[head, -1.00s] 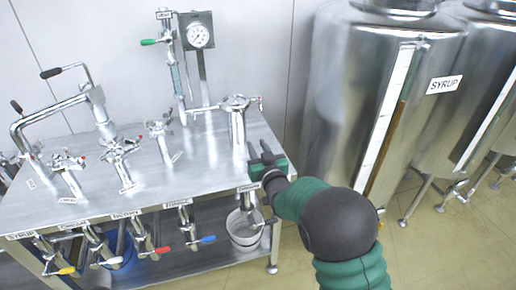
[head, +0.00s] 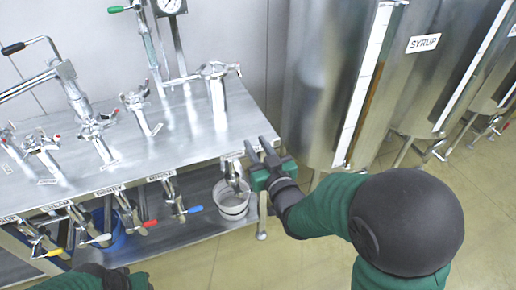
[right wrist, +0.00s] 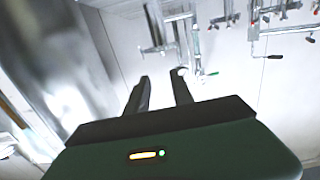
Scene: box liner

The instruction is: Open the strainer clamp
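What looks like the strainer is an upright steel cylinder (head: 217,95) at the right end of the steel table in the head view. A clamp ring (head: 214,70) sits around its top, with a small handle to the right; whether it is fastened is too small to tell. My right gripper (head: 257,142) is open and empty, near the table's right front corner, in front of and right of the cylinder, apart from it. Its two spread fingers also show in the right wrist view (right wrist: 162,76). Part of my left arm (head: 105,277) shows at the bottom left; its fingers are hidden.
The table (head: 185,135) carries several clamped pipe fittings and a gauge (head: 170,5). Valves with coloured handles line its front. A white bucket (head: 232,200) stands on the lower shelf. A large syrup tank (head: 325,80) stands close on the right.

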